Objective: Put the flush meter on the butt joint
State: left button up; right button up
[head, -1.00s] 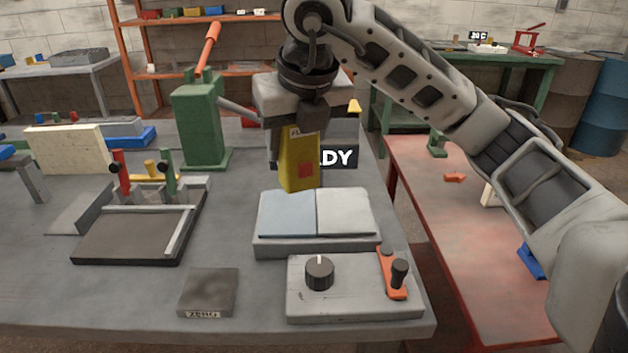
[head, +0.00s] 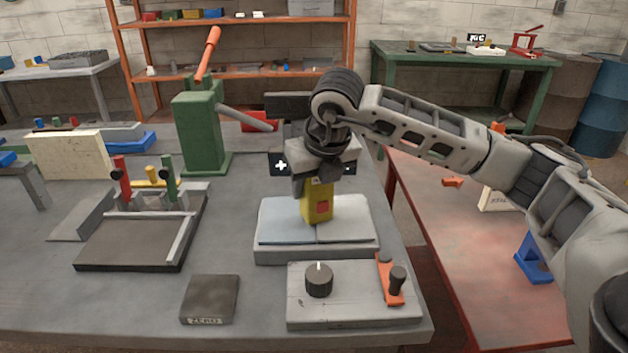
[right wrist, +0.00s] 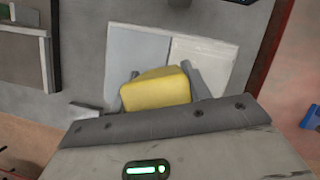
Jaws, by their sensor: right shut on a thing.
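The flush meter (head: 317,205), a yellow block with a red square on its front, is upright at the seam between two pale plates. My right gripper (head: 316,180) is shut on its top. In the right wrist view the meter (right wrist: 156,90) sits between the two fingers, over the seam. The butt joint (head: 317,236) is the line where the bluish left plate (head: 280,233) meets the grey right plate (head: 352,230). The meter's base appears to be on the plates or very close above them; I cannot tell which. My left gripper is not in view.
A dark display (head: 279,164) behind the gripper is partly hidden and shows a plus sign. A control box with a black knob (head: 319,280) and orange lever (head: 390,279) stands in front. A ZERO block (head: 210,297) lies front left. A green press (head: 198,130) stands behind left.

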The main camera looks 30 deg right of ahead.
jog(key=shift+f, duration=0.2)
jog(key=o, duration=1.1)
jog(key=shift+r, duration=0.1)
jog(key=shift+c, duration=0.2)
jog(key=shift+r, duration=0.2)
jog(key=shift+s+r, duration=0.1)
jog(key=shift+r, duration=0.2)
jog(key=v, duration=1.1)
jog(key=shift+r, duration=0.15)
jog(key=shift+s, duration=0.1)
